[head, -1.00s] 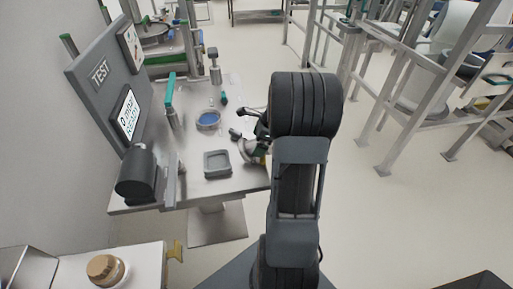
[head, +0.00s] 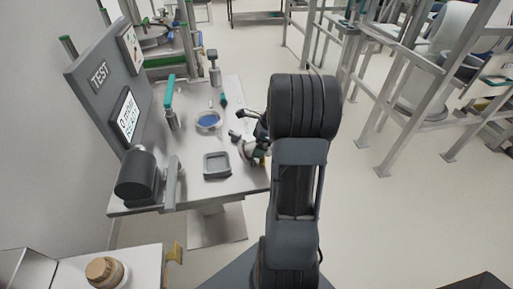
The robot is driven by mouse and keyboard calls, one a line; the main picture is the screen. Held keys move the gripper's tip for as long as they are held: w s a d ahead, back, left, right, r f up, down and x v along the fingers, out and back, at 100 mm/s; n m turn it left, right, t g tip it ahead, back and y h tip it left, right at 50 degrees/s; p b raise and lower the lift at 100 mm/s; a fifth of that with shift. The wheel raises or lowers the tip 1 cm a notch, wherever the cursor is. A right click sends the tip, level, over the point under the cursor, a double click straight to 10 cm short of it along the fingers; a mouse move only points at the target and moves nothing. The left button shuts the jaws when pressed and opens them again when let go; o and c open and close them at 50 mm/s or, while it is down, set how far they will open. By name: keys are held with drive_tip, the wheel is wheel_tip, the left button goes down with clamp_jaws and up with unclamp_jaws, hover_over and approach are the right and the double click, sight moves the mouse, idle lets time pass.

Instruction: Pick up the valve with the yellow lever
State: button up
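My gripper (head: 256,122) is over the right edge of the metal test table (head: 190,192), mostly hidden behind my own arm. I cannot tell whether its fingers are open or shut. Just below it is a small silvery fitting (head: 247,151) with a brass-yellow patch on its right side. It may be the valve, but a lever cannot be made out. Whether the gripper touches it is unclear. A yellow bracket-like piece (head: 175,251) sits at the right edge of the near white table; I cannot tell whether it is a valve.
The test table also holds a grey square tray (head: 217,175), a blue-bottomed round dish (head: 208,128), a teal-handled post (head: 171,103) and a dark cylinder (head: 136,176). A TEST panel (head: 84,68) stands at left. Metal frames (head: 394,118) stand at right; floor between is clear.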

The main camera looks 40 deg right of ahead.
drive_tip(key=shift+r, duration=0.2)
drive_tip(key=shift+r, duration=0.55)
wheel_tip(320, 180, up, 2)
drive_tip(key=shift+w+d+r, duration=0.1)
drive_tip(key=shift+w+d, duration=0.05)
drive_tip(key=w+d+r+p, duration=0.1)
drive_tip(key=w+d+r, duration=0.7)
drive_tip(key=d, duration=0.3)
drive_tip(key=shift+r, duration=0.7)
drive_tip(key=shift+w, duration=0.1)
drive_tip(key=shift+r, duration=0.25)
drive_tip(key=shift+r+p, duration=2.8)
drive_tip(key=shift+p, duration=0.9)
